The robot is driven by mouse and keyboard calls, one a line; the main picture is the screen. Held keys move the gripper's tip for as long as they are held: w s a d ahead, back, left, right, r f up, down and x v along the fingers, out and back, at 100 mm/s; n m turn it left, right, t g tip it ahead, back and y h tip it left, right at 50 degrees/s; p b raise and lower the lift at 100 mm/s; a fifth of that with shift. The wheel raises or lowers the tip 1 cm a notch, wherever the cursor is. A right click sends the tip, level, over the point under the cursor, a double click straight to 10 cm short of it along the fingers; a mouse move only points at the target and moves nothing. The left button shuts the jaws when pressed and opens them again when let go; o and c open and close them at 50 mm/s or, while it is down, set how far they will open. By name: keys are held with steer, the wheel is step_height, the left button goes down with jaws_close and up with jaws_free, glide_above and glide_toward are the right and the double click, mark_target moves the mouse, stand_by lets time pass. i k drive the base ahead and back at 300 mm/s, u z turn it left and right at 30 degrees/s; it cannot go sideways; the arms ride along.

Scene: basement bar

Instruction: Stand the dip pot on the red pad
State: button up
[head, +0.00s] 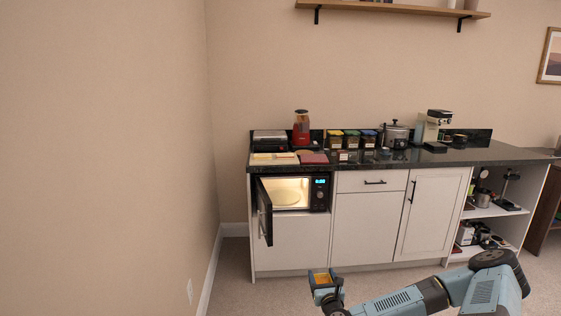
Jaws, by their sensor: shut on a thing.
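The red pad (314,158) lies flat on the dark counter near its front edge, above the microwave. Nothing visible stands on it. My gripper (323,283) is low in front of the cabinets, well below and in front of the counter. It is shut on a small yellow-orange thing (321,278). This is too small in the picture to identify surely as the dip pot. No other dip pot can be made out.
The microwave (291,192) is lit, its door (265,211) open and jutting forward. Behind the pad stand a red blender (301,130) and several lidded jars (351,139). A cooker (396,135) and coffee machine (432,127) stand farther right. A pale board (273,158) lies left.

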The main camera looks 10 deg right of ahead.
mark_target(314, 157)
steer(key=u, duration=0.35)
steer(key=i, duration=1)
